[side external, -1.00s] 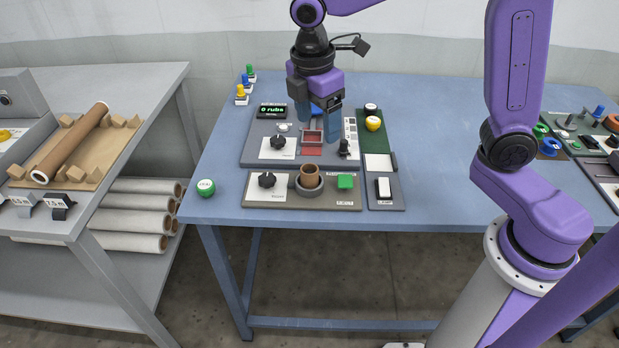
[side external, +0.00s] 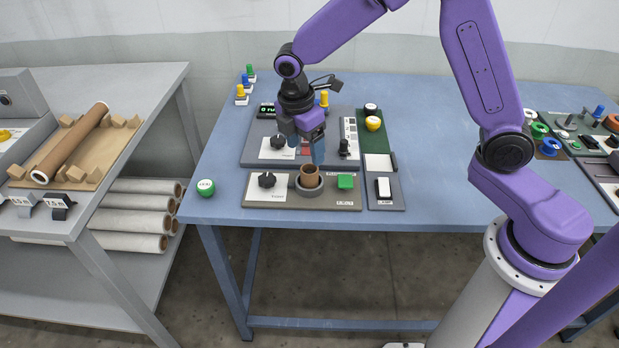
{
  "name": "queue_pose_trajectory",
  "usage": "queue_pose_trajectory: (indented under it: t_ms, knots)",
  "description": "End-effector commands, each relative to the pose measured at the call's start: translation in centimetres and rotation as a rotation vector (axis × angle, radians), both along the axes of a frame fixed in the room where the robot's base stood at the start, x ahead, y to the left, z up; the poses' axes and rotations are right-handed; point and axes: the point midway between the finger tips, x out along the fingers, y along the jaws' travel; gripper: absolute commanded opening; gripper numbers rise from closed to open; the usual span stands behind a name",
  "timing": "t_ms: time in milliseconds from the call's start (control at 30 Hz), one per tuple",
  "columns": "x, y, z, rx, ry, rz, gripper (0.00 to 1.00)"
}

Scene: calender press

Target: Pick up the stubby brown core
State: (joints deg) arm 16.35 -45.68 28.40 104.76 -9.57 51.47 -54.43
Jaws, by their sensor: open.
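The stubby brown core (side external: 309,177) is a short open tube standing in a grey round holder (side external: 309,190) on the front control panel. My gripper (side external: 306,154) is open, its blue fingers pointing down. In the picture the fingertips show just above the core's rim. I cannot tell how much of that gap is height and how much is depth, but the jaws look empty.
A black knob (side external: 267,180) stands left of the holder and a green button (side external: 345,182) right of it. A black lever (side external: 344,147) rises behind the button. A long brown tube (side external: 72,143) lies on the left bench.

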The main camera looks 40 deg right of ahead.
Motion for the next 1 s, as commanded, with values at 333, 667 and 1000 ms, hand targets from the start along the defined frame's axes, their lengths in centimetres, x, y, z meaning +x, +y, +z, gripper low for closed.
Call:
queue_pose_trajectory:
  t_ms: [333,667,1000]
  knots:
    - [-0.2,-0.4,-2.8,-0.002,0.002,0.0,0.74]
    - [-0.7,-0.8,-6.9,-0.002,0.002,0.0,0.74]
    - [-0.6,-0.9,-7.2,0.0,-0.001,-0.001,0.61]
